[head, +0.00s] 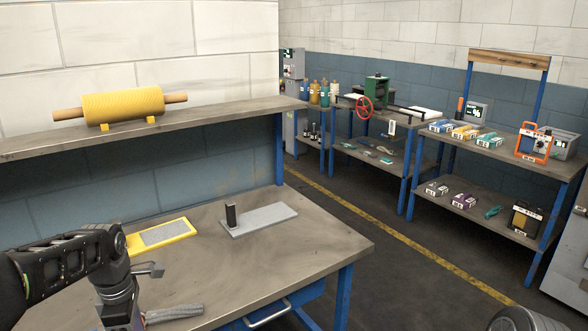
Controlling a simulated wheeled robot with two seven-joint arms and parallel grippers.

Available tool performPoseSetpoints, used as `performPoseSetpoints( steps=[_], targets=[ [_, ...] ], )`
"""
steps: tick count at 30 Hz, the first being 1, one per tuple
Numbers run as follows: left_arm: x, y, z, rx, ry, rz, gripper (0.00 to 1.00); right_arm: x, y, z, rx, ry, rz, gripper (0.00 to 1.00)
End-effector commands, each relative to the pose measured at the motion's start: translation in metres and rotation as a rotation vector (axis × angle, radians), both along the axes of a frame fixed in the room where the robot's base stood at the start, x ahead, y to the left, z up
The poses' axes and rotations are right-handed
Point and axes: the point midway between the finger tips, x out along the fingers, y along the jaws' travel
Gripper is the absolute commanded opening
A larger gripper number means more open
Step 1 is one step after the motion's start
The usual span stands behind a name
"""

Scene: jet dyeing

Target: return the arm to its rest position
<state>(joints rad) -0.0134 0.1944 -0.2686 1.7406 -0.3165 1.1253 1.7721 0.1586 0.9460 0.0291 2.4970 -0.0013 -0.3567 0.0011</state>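My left arm (62,265) comes in from the left over the near left part of the workbench (300,245). It bends at a dark joint, and its wrist part (118,285) points down toward the bottom edge. The fingertips of my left gripper are not visible, so I cannot see whether it holds anything.
A yellow-framed pad (160,236) and a grey plate (265,220) with a dark upright block (231,215) lie on the bench. A grey ridged object (175,313) lies near the wrist. A yellow roller (122,105) rests on the shelf above. Floor right of the bench is open.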

Motion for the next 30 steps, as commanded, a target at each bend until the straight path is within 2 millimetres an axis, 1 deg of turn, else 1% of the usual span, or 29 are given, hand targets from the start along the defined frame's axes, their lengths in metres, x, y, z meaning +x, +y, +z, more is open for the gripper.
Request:
performPoseSetpoints(
  steps=[8, 11, 13, 17, 20, 21, 23, 24, 25, 26, 27, 29, 30],
  targets=[
    [0.03, -0.004, -0.003, 0.019, -0.128, -0.239, 0.52, 0.001, 0.0, 0.0, 0.0, -0.002, -0.001, 0.48],
    [0.045, -0.011, -0.008, 0.034, -0.196, -0.369, 0.52, 0.001, 0.0, 0.0, 0.0, -0.002, -0.001, 0.48],
    [0.055, -0.022, -0.017, 0.046, -0.244, -0.482, 0.52, 0.001, 0.0, 0.0, 0.0, -0.002, -0.001, 0.48],
    [0.073, -0.053, -0.048, 0.077, -0.33, -0.737, 0.52, 0.001, 0.0, 0.0, 0.0, -0.002, -0.001, 0.48],
    [0.077, -0.093, -0.095, 0.106, -0.395, -0.997, 0.52, 0.001, 0.0, 0.0, 0.0, -0.002, -0.001, 0.48],
    [0.072, -0.114, -0.121, 0.119, -0.42, -1.12, 0.52, 0.001, 0.0, 0.0, 0.0, -0.002, -0.001, 0.48],
    [0.058, -0.145, -0.16, 0.135, -0.448, -1.286, 0.52, 0.001, 0.0, 0.0, 0.0, -0.002, -0.001, 0.48],
    [0.044, -0.163, -0.185, 0.142, -0.462, -1.383, 0.52, 0.001, 0.0, 0.0, 0.0, -0.002, -0.001, 0.48],
    [0.032, -0.176, -0.202, 0.144, -0.47, -1.447, 0.52, 0.001, 0.0, 0.0, 0.0, -0.002, -0.001, 0.48],
    [0.018, -0.189, -0.218, 0.144, -0.474, -1.507, 0.52, 0.001, 0.0, 0.0, 0.0, -0.002, -0.001, 0.48],
    [-0.003, -0.205, -0.238, 0.137, -0.476, -1.575, 0.52, 0.001, 0.0, 0.0, 0.0, -0.002, -0.001, 0.48],
    [-0.038, -0.226, -0.265, 0.112, -0.469, -1.656, 0.52, 0.001, 0.0, 0.0, 0.0, -0.002, -0.001, 0.48],
    [-0.062, -0.238, -0.279, 0.087, -0.461, -1.694, 0.52, 0.001, 0.0, 0.0, 0.0, -0.002, -0.001, 0.48]
  ],
)
